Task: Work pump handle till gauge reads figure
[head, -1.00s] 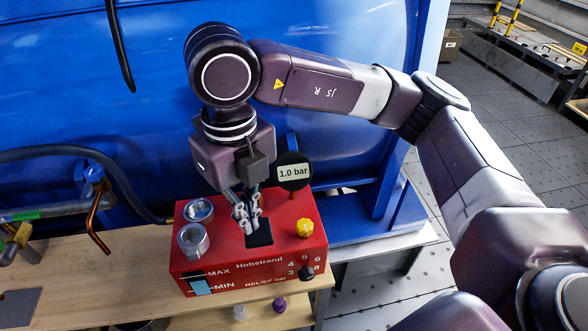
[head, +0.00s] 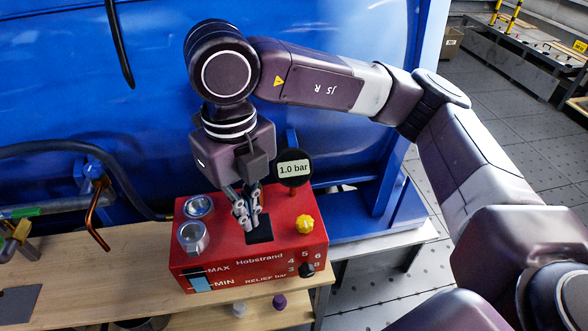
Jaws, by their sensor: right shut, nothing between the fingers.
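A red hand pump box (head: 262,262) marked Hobstrand stands on the wooden bench. A round black gauge (head: 294,168) above its back edge reads 1.0 bar. A yellow knob (head: 305,224) sits on top at the right, and a black relief knob (head: 306,269) is on the front beside the figures. My right gripper (head: 248,222) is shut and points down at the black slot (head: 259,231) in the top. The pump handle cannot be made out; the gripper may hide it. My left gripper is out of view.
Two round metal fittings (head: 192,237) stand on the box's left top. A copper pipe (head: 95,215) and a green-banded pipe rise at the left. A blue machine wall (head: 330,60) is close behind. Small purple and white caps lie on a lower shelf (head: 220,319).

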